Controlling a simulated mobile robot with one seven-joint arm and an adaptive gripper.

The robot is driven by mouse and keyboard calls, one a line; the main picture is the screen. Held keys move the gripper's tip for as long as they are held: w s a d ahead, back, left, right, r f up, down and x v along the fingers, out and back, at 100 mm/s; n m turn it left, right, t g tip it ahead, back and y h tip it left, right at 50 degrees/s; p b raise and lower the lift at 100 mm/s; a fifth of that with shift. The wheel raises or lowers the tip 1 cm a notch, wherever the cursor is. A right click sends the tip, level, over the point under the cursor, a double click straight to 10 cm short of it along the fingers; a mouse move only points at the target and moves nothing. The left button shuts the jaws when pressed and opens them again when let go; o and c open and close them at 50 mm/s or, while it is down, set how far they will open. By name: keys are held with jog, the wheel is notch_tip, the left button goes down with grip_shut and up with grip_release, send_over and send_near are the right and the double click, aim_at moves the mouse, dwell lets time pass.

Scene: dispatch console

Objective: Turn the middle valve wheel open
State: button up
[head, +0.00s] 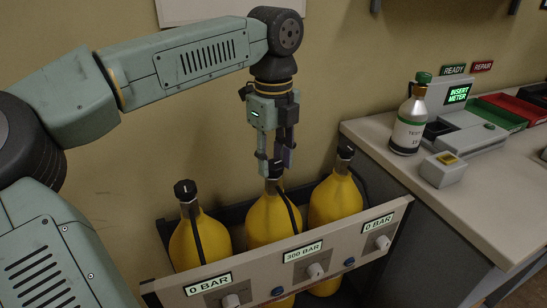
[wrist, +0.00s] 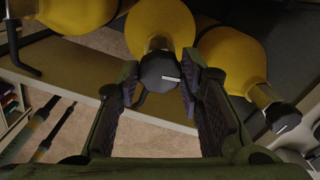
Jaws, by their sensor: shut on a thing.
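Three yellow cylinders with black valve wheels stand in a row in a rack. The middle valve wheel (head: 275,171) tops the middle cylinder (head: 268,219). It also shows in the wrist view (wrist: 160,73) with a small pale mark on it. My gripper (head: 274,163) points straight down over it. In the wrist view its fingers (wrist: 160,86) lie on either side of the wheel, shut on it. The left valve wheel (head: 185,190) and right valve wheel (head: 345,152) stand clear of the fingers. The middle display (head: 303,251) reads 300 BAR; the left display (head: 208,284) and right display (head: 378,222) read 0 BAR.
The rack's front panel (head: 340,248) carries knobs and blue buttons. At right, a counter (head: 480,205) holds a green-capped bottle (head: 408,125), a small box with a yellow top (head: 443,168), a meter device (head: 462,122) and coloured trays (head: 495,113). The wall is close behind my arm.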

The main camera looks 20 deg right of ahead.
aim_at(274, 163)
jog(key=o, duration=1.2)
jog(key=shift+c, duration=0.2)
jog(key=shift+r, duration=0.15)
notch_tip(274, 163, up, 12)
